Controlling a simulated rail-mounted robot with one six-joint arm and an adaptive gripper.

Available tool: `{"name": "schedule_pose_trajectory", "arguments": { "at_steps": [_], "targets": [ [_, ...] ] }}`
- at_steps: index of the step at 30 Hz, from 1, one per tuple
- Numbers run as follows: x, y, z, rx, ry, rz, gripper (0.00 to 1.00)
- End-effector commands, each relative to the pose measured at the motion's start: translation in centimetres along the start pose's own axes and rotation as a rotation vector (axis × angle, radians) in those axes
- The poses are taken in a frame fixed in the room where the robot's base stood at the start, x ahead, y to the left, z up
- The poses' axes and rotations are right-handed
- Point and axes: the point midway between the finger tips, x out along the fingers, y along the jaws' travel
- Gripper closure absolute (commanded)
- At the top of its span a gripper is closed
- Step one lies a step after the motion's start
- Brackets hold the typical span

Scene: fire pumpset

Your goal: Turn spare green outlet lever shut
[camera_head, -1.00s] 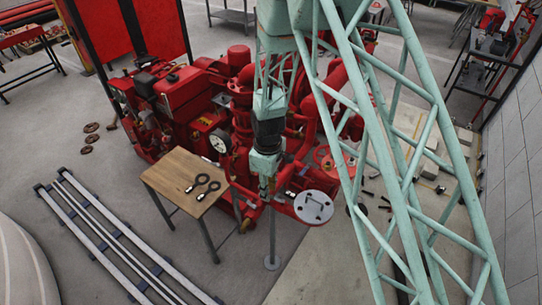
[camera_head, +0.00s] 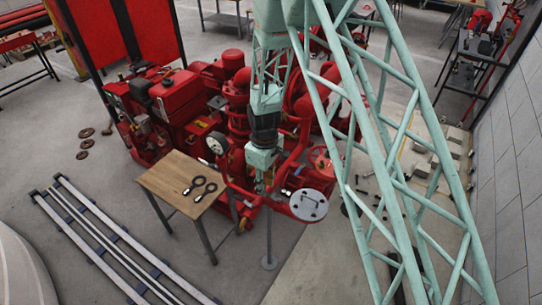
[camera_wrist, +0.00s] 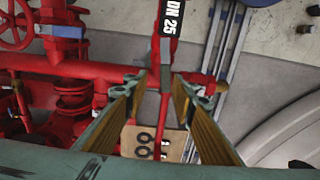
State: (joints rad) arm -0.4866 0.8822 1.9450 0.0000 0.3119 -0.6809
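My gripper (camera_wrist: 160,98) is open in the wrist view, with its two yellow-padded fingers apart. A thin red pipe (camera_wrist: 165,72) with a black "DN 25" label (camera_wrist: 170,18) runs through the gap between the fingers. I cannot tell whether either finger touches it. In the head view my gripper (camera_head: 264,180) hangs beside the red pump pipework, left of a pale round flange (camera_head: 309,205). I cannot make out a green lever in either view; it may be hidden by the gripper or too small.
A small wooden table (camera_head: 165,177) with two dark ring-shaped tools (camera_head: 204,191) stands left of my gripper. Red pump machinery (camera_head: 190,100) fills the space behind. Grey rails (camera_head: 105,245) lie on the floor at left. A red handwheel (camera_wrist: 14,28) shows in the wrist view.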

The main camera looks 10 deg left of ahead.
Motion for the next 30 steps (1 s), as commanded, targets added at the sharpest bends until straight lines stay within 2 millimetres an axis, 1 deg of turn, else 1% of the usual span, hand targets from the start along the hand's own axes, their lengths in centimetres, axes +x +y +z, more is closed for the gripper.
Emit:
{"name": "schedule_pose_trajectory", "arguments": {
  "at_steps": [30],
  "targets": [
    [-10.7, -0.1, 0.0, -0.001, 0.000, 0.000, 0.76]
  ]
}}
